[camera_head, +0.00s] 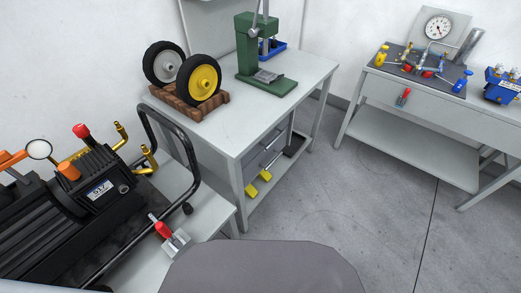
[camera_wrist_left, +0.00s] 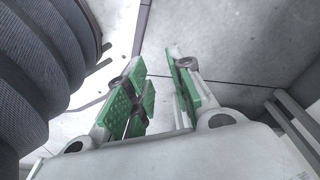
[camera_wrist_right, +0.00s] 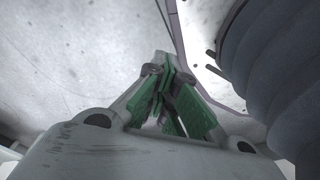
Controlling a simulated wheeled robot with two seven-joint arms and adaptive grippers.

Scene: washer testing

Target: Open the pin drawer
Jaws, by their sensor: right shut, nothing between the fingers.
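Under the middle table in the head view, grey drawer fronts with bar handles (camera_head: 272,158) show at the side, seen at a steep angle. They look closed, and I cannot tell which one is the pin drawer. My left gripper (camera_wrist_left: 158,88) shows only in the left wrist view, with its green-padded fingers apart and nothing between them. My right gripper (camera_wrist_right: 165,70) shows only in the right wrist view, with its fingertips together and empty. Neither gripper appears in the head view, and both are away from the drawers.
The middle table (camera_head: 240,125) carries two wheels (camera_head: 203,82) on a wooden rack and a green press (camera_head: 262,60). A black machine (camera_head: 75,200) stands at the left. A workbench (camera_head: 400,150) with a gauge (camera_head: 438,27) stands at the right. The floor (camera_head: 350,210) between is clear.

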